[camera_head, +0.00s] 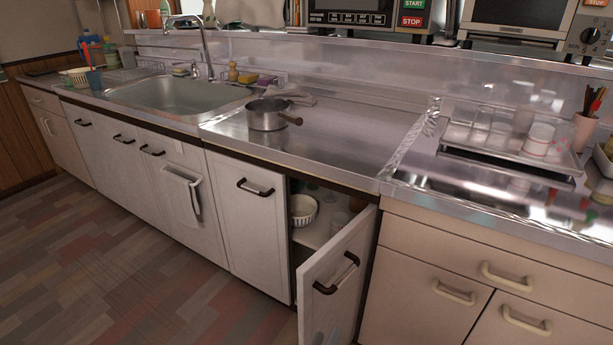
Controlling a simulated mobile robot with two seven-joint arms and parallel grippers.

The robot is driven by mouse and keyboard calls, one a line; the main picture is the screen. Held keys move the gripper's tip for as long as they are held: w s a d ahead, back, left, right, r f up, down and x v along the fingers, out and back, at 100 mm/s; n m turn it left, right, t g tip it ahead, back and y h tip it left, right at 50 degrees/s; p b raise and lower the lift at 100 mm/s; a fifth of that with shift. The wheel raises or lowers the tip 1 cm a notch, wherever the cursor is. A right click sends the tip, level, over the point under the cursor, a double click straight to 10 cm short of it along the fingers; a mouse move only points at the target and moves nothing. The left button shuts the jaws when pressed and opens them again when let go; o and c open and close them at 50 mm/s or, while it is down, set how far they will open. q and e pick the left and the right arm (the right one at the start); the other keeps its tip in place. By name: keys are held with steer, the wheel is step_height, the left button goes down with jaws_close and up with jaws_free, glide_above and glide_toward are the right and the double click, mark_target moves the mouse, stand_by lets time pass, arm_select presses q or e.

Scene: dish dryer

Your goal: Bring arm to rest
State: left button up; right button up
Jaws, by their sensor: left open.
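My right gripper is not in view.
The cabinet door stands ajar toward me, showing a white bowl (302,209) and glassware on a shelf. On the counter are a sink (180,95), a pot (267,114) and a tray of cups (508,152). The floor (130,270) at left is clear.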

arm_select(q)
steer(key=s+a+f+m+g+y, duration=0.1)
steer(key=s+a+m+g+y, duration=0.25)
steer(key=s+a+g, duration=0.45)
steer(key=s+a+m+g+y, duration=0.35)
steer(key=s+a, duration=0.25)
steer(key=a, duration=0.5)
step_height(320, 180, down, 14)
steer(key=s+a+g+p, duration=0.2)
steer(key=p, duration=0.6)
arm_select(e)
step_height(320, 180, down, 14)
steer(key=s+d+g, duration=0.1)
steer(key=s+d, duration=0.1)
arm_select(q)
steer(key=s+a+f+p, duration=0.2)
steer(key=s, duration=0.4)
steer(key=s+a+f+p, duration=0.3)
steer(key=s, duration=0.3)
steer(key=shift+a+f+m+y, duration=0.25)
steer(key=shift+a+m+y, duration=0.05)
steer(key=shift+a+y, duration=0.1)
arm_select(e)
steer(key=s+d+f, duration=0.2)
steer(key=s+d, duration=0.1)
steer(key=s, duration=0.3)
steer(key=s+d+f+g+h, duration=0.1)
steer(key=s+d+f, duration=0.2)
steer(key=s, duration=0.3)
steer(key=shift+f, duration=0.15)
